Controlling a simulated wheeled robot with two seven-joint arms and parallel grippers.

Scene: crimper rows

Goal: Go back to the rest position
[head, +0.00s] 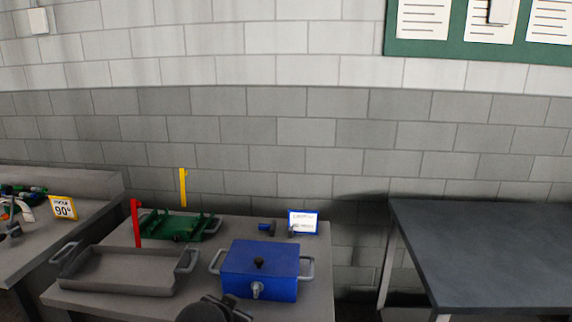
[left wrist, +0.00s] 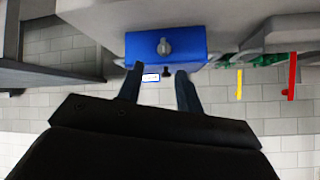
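My left gripper (left wrist: 160,70) shows in the left wrist view with its two dark fingers apart and nothing between them. A blue box with a dark knob and a grey front fitting (head: 259,270) sits on the grey table; it also shows upside down in the left wrist view (left wrist: 190,44), beyond the fingertips. A dark part of my arm shows at the bottom edge of the head view, in front of the blue box. My right gripper is in neither view.
A grey handled tray (head: 125,272), a green fixture (head: 180,226), red (head: 136,222) and yellow (head: 183,187) posts and a small sign (head: 303,222) crowd the table. A dark, bare table (head: 480,245) stands right, beyond a gap. A bench with a 90° sign (head: 63,209) is left.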

